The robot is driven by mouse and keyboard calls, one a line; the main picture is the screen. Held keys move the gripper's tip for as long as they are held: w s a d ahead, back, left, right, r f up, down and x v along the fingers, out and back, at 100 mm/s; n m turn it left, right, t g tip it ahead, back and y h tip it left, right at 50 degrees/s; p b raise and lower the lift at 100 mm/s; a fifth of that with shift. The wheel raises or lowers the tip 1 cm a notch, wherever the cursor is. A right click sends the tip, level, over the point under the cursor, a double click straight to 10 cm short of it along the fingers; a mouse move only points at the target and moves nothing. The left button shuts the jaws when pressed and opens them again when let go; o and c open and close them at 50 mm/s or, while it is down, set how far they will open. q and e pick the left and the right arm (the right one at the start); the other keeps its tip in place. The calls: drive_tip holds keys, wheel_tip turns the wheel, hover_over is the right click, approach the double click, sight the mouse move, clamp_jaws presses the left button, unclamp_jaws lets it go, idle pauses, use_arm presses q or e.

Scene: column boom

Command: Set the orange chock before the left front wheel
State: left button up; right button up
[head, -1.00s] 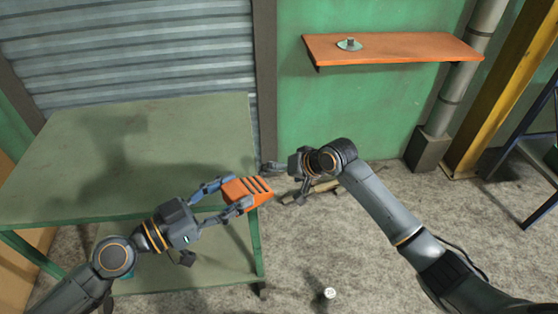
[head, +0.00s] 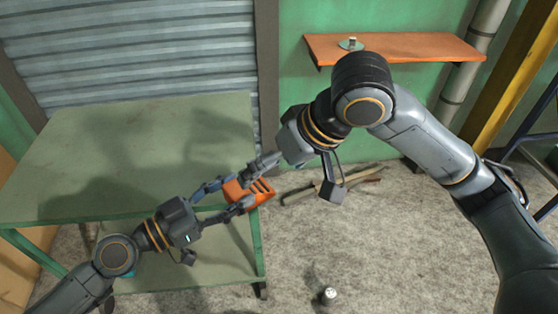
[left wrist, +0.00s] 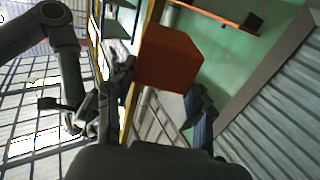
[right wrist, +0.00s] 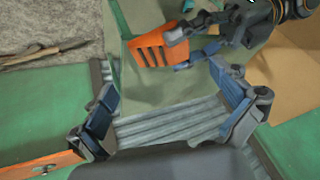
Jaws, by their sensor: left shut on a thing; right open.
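The orange chock (head: 254,194), a block with dark slots, is held above the floor at the right edge of the green table. My left gripper (head: 226,197) is shut on it; the chock also shows between its fingers in the left wrist view (left wrist: 168,60). My right gripper (head: 264,163) is close above the chock in the head view. In the right wrist view its fingers (right wrist: 170,102) are spread and empty, with the chock (right wrist: 152,50) beyond them. No wheel shows in any view.
The green table (head: 130,140) stands at left before a grey shutter (head: 130,45). An orange wall shelf (head: 430,47) holds a small item (head: 350,44). Long tools (head: 310,188) lie by the wall. A small white-topped object (head: 328,295) stands on otherwise bare floor.

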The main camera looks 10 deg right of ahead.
sight(252, 188)
drive_tip(key=x, duration=0.9)
drive_tip(key=shift+w+a+f, duration=0.1)
drive_tip(key=shift+a+f, duration=0.05)
drive_tip(key=c, duration=1)
use_arm(q)
drive_tip(key=o, duration=1.4)
drive_tip(key=shift+c, duration=0.2)
